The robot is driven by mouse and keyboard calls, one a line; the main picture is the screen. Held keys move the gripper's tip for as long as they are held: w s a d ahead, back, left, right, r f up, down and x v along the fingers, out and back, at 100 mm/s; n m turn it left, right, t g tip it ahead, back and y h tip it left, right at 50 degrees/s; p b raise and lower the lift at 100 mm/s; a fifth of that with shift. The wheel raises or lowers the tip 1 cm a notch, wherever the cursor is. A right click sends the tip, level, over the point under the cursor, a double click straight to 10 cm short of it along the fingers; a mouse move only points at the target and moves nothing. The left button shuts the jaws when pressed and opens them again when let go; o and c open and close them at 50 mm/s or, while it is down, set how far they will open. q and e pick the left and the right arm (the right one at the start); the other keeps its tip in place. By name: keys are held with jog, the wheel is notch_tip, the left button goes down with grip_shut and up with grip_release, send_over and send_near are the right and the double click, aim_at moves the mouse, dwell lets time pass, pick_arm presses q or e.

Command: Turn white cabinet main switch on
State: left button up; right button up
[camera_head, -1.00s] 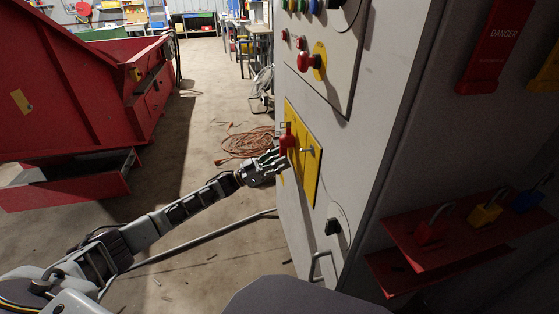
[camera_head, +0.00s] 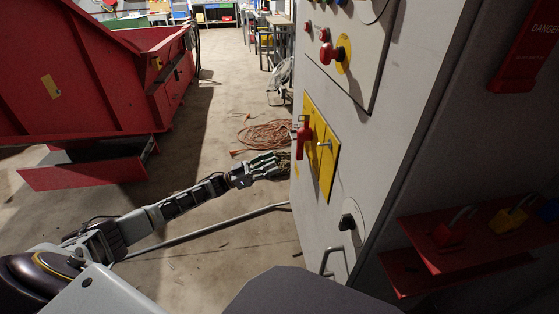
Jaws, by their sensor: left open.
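The white cabinet (camera_head: 325,195) fills the right half of the view. A yellow plate (camera_head: 327,170) on its front face carries a red padlock-like piece (camera_head: 304,135) and a small metal lever (camera_head: 325,144). Lower down sits a black rotary knob (camera_head: 347,222) on a pale round plate. I cannot tell from the picture which of these is the main switch. My left gripper (camera_head: 280,162) is open and appears empty, left of and below the red piece, with a gap to it in the picture. My right gripper is not in view.
A red emergency button (camera_head: 331,53) sits higher on the cabinet. Red shelves (camera_head: 470,235) with padlocks are at the right. A large red container (camera_head: 90,80) stands at left. An orange cable coil (camera_head: 265,135) lies on the floor behind my gripper. The floor between is mostly clear.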

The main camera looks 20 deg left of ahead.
pick_arm(q)
jog(key=shift+v, duration=0.95)
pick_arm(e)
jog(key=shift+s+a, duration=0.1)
